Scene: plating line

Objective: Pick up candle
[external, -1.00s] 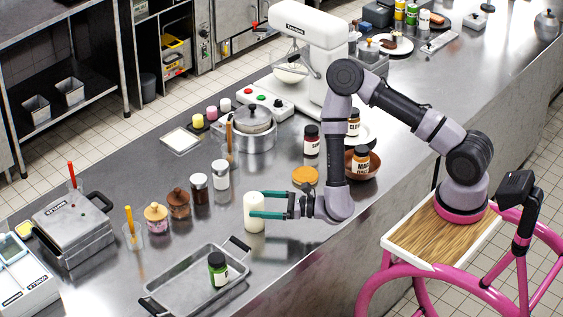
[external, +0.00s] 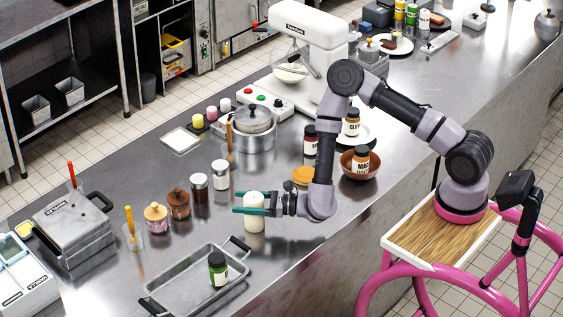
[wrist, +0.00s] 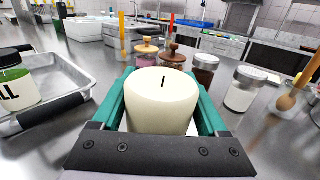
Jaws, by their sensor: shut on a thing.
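The candle (external: 254,219) is a cream-white upright cylinder on the steel counter. In the wrist view the candle (wrist: 162,99) fills the space between the two green fingers, its dark wick on top. My gripper (external: 251,203) is shut on the candle, with the green fingers along its two sides and reaching past it. The candle's base is hidden in the wrist view, and I cannot tell whether it is clear of the counter.
A metal tray (external: 192,292) with a green jar (external: 218,268) stands in front-left. Salt-shaker-like jars (external: 220,175) and lidded pots (external: 179,204) stand behind the candle. A yellow-orange disc (external: 304,175) and a brown bowl (external: 373,164) are to the right.

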